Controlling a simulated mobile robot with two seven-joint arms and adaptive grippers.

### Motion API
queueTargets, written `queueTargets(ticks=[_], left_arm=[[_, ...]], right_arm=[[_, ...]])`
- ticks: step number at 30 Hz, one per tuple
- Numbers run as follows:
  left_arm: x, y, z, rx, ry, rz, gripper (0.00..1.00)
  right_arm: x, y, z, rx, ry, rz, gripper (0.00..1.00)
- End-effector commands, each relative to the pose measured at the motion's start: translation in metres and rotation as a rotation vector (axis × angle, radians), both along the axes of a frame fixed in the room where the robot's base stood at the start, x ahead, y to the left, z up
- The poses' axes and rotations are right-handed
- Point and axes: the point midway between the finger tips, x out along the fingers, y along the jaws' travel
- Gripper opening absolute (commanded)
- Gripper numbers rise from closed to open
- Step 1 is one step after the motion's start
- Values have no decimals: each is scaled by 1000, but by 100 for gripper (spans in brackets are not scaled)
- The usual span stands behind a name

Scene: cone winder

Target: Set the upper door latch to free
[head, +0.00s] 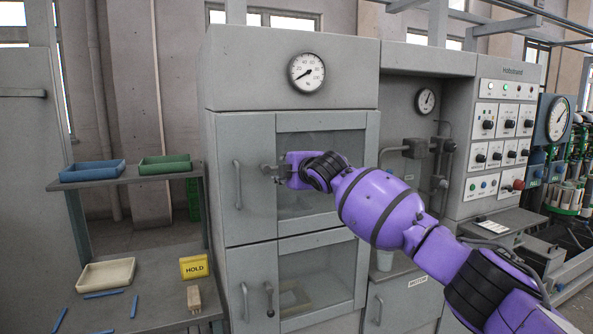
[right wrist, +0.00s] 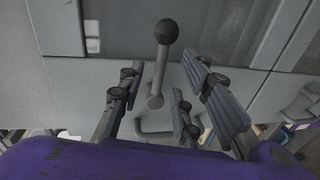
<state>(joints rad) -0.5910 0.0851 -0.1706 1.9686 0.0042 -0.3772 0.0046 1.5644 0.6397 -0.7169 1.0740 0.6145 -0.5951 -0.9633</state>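The upper door (head: 245,130) of the grey cabinet is closed and has a window. My right gripper (head: 271,172) is at its latch, near the window's left edge, and largely hides that latch in the head view. In the right wrist view the latch lever (right wrist: 160,70) has a dark ball knob (right wrist: 166,31) at the top and a round pivot end below. The fingers of my right gripper (right wrist: 166,80) stand apart on both sides of the lever, with visible gaps. My left gripper is in neither view.
A vertical bar handle (head: 237,185) is left of the upper latch. The lower door has its own latch (head: 268,298) and handle (head: 245,302). A shelf rack (head: 135,178) with trays and a yellow HOLD sign (head: 194,266) stands left. A control panel (head: 504,118) is right.

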Motion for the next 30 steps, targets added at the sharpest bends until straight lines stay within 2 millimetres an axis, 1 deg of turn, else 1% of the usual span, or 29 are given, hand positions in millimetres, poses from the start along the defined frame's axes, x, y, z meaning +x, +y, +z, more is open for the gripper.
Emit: queueTargets(ticks=[12, 15, 18, 21, 30], left_arm=[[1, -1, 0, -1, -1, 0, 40], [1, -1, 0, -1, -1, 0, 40], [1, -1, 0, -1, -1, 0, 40], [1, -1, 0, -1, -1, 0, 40], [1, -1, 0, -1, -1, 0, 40]], right_arm=[[-68, -24, 14, -2, -2, -1, 32], [-81, -29, 17, -1, -3, -1, 32], [-91, -32, 19, -1, -1, -2, 32], [-97, -34, 20, -1, -1, -2, 32], [-99, -35, 21, 0, -1, -2, 32]])
